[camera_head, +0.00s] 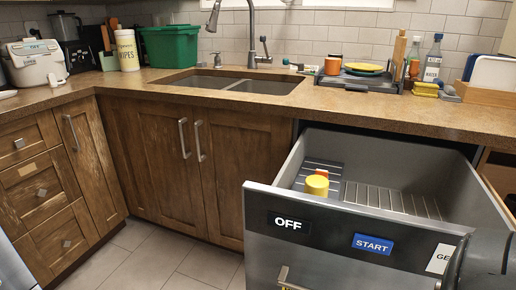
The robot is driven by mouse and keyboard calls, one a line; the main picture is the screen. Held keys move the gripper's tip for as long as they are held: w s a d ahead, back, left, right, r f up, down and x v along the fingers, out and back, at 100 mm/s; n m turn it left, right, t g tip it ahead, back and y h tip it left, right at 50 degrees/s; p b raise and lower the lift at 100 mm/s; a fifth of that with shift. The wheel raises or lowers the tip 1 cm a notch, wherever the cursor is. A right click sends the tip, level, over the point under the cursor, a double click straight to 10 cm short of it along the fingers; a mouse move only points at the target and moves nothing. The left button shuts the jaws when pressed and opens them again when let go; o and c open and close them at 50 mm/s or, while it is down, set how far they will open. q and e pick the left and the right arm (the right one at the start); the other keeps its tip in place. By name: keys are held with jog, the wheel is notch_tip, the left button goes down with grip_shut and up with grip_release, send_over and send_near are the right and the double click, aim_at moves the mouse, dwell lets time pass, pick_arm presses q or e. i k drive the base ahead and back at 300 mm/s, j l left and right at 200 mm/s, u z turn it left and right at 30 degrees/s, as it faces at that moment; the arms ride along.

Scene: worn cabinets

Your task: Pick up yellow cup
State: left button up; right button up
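The yellow cup (316,186) is inside the open grey dishwasher drawer (345,237), near its left front part. A small orange-red thing (322,173) shows just behind the cup and is partly hidden by it. The drawer's front wall hides the lower part of the cup. Neither gripper shows clearly. A dark rounded part at the lower right edge seems to be my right arm, beside the drawer's front right corner.
The drawer front carries OFF and START labels. A drying rack (372,83) with a yellow plate (363,67) and an orange cup (332,66) stands on the counter above. The double sink (225,85) and green bin (170,46) are left. The floor (160,258) left of the drawer is clear.

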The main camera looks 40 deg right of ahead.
aim_at(318, 185)
jog(key=i+z, duration=0.2)
jog(key=z, duration=0.25)
jog(key=i+j+z, duration=0.2)
jog(key=z, duration=0.3)
jog(key=i+j+z, duration=0.15)
jog(key=z, duration=0.3)
jog(key=i+j+z, duration=0.15)
jog(key=j+z, duration=0.15)
jog(key=z, duration=0.15)
jog(key=j+z, duration=0.25)
jog(key=z, duration=0.25)
jog(key=i+j+z, duration=0.1)
jog(key=j+z, duration=1.05)
jog(key=j, duration=0.1)
